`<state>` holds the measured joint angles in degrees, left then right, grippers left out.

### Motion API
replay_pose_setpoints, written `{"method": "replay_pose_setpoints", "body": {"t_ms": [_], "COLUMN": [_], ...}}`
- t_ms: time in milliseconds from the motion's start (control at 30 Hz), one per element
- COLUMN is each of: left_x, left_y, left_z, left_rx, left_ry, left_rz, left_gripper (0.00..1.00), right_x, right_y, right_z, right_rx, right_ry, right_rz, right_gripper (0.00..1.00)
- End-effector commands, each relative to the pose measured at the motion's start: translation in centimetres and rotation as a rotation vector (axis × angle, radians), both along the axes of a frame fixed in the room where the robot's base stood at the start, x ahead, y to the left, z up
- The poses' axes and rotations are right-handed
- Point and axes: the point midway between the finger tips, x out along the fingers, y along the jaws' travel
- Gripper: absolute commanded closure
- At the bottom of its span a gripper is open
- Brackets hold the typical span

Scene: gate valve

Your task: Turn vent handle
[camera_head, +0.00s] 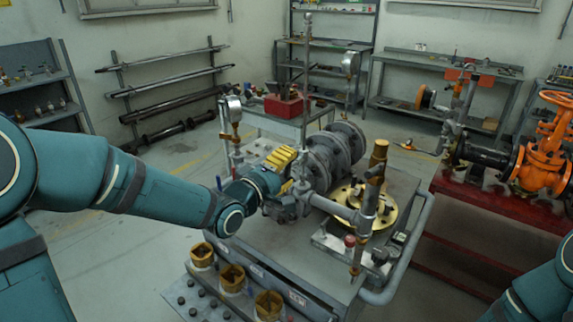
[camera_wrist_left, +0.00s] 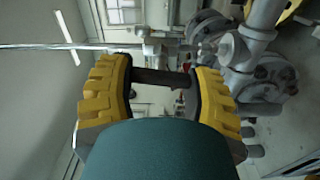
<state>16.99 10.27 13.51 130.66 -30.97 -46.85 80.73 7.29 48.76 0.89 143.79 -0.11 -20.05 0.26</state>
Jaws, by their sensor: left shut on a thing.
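My left gripper (camera_head: 289,163), with yellow finger pads, reaches from the left to the grey flanged valve assembly (camera_head: 342,147) on the cart. In the left wrist view its two yellow fingers (camera_wrist_left: 160,78) are shut on a short dark bar (camera_wrist_left: 158,77), which spans the gap between them and seems to be the vent handle. Grey pipework (camera_wrist_left: 262,62) stands just behind and to the right of the fingers there. In the head view the gripper hides the handle. My right gripper is out of view; only part of my right arm shows at the lower right.
The cart (camera_head: 412,243) carries a brass flange (camera_head: 392,212), upright pipes and gauges. Several brass-coloured cups (camera_head: 232,278) line its front left. An orange valve (camera_head: 545,150) sits on a red stand (camera_head: 490,203) at right. Open floor lies left of the cart.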

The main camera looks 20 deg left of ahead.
Motion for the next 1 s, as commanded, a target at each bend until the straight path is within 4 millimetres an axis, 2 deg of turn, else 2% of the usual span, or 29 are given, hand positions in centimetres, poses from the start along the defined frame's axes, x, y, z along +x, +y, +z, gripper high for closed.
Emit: {"method": "replay_pose_setpoints", "body": {"t_ms": [600,633,700,1000], "left_x": [-0.04,-0.05,-0.03,-0.04], "left_y": [-0.01,-0.01,-0.01,0.01], "left_z": [-0.18,-0.18,-0.17,-0.07], "left_rx": [-0.038,-0.038,-0.038,-0.038], "left_ry": [0.018,0.018,0.018,0.015], "left_rz": [0.000,0.000,0.000,0.000], "left_gripper": [0.82,0.36,0.13,0.13], "right_x": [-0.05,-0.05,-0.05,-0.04], "right_y": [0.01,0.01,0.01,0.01], "right_z": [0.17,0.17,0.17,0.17], "right_rx": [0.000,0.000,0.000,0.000], "right_ry": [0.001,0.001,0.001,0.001], "right_rz": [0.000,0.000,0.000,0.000], "right_gripper": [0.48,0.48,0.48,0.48]}}
